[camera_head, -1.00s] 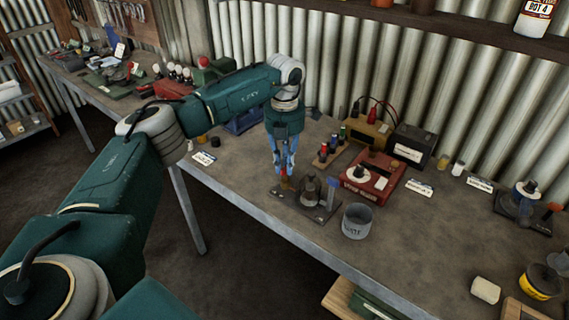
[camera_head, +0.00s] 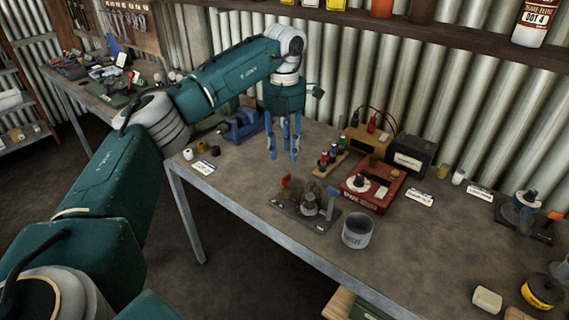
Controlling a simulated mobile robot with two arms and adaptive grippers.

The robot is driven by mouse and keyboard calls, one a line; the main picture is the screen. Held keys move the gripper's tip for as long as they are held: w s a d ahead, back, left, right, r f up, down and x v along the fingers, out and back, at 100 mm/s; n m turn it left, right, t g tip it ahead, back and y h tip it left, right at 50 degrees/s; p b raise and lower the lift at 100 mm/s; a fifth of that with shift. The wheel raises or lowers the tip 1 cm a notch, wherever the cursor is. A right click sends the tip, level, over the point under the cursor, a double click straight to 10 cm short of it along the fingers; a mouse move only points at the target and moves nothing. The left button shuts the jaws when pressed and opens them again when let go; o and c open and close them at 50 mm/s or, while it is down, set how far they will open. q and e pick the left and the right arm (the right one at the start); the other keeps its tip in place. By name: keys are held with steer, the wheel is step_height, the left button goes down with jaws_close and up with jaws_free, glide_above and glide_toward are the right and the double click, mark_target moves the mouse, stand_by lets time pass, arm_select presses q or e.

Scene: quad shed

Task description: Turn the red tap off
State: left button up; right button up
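The red tap (camera_head: 285,181) is a small red handle on the left of a dark metal fitting on a flat base plate (camera_head: 318,226), on the workbench. A blue tap handle (camera_head: 332,191) stands on the right of the same fitting. A rounded grey body (camera_head: 309,204) sits between them. My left gripper (camera_head: 282,156) hangs above and just behind the red tap, fingers pointing down. Its blue fingers are apart with nothing between them, and they look clear of the tap. I cannot tell the red handle's exact angle. My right gripper is not in view.
A grey cup (camera_head: 357,230) stands right of the fitting. Behind are a red box (camera_head: 373,190), a rack of small bottles (camera_head: 329,163) and a blue vise (camera_head: 240,125). Another fitting with an orange-red handle (camera_head: 554,215) stands far right. The bench's front left is mostly clear.

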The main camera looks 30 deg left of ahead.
arm_select(q)
steer(key=shift+r, duration=1.75)
